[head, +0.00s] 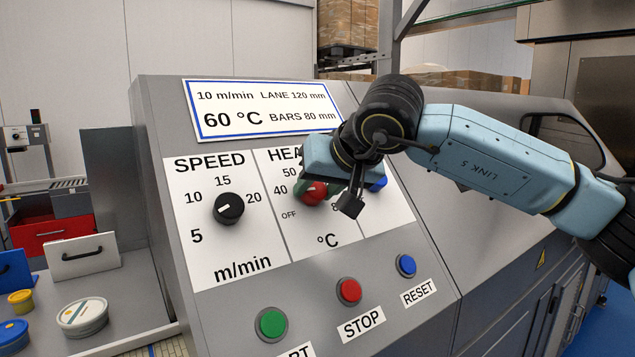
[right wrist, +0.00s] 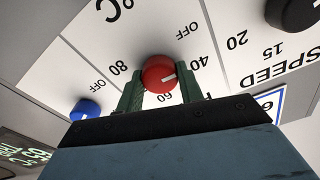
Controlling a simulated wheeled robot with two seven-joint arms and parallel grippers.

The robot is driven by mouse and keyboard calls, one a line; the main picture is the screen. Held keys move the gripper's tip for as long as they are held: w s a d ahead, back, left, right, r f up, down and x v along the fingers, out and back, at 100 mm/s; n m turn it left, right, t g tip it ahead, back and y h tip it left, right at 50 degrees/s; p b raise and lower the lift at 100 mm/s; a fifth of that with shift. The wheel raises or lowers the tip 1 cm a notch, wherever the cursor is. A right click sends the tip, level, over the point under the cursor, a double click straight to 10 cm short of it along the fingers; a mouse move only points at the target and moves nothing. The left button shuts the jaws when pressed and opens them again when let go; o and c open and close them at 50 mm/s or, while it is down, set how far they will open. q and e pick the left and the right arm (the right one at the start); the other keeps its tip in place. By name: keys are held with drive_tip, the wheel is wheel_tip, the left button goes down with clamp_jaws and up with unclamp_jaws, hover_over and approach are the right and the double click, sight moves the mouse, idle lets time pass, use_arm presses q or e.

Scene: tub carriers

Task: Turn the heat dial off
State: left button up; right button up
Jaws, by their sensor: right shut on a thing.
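The heat dial is a red round knob (head: 314,192) on the white HEAT scale (head: 327,241) of the sloped panel. My right gripper (right wrist: 160,88) is shut on the dial, one finger on each side. My right gripper and wrist hide part of the scale in the head view. My left gripper is not in view.
A black SPEED dial (head: 228,208) stands left of the heat dial, and a blue dial (right wrist: 85,109) on its other side. Green (head: 271,324), red (head: 349,291) and blue (head: 405,265) buttons sit below. A display sign (head: 262,109) reads 60 °C. Tubs stand at lower left.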

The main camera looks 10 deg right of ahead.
drive_tip(key=shift+n+p, duration=0.6)
drive_tip(key=shift+n, duration=1.8)
drive_tip(key=o, duration=1)
drive_tip(key=b+v, duration=0.1)
drive_tip(key=v, duration=1.2)
drive_tip(key=shift+d, duration=0.25)
drive_tip(key=shift+s+r, duration=0.1)
drive_tip(key=shift+r, duration=0.05)
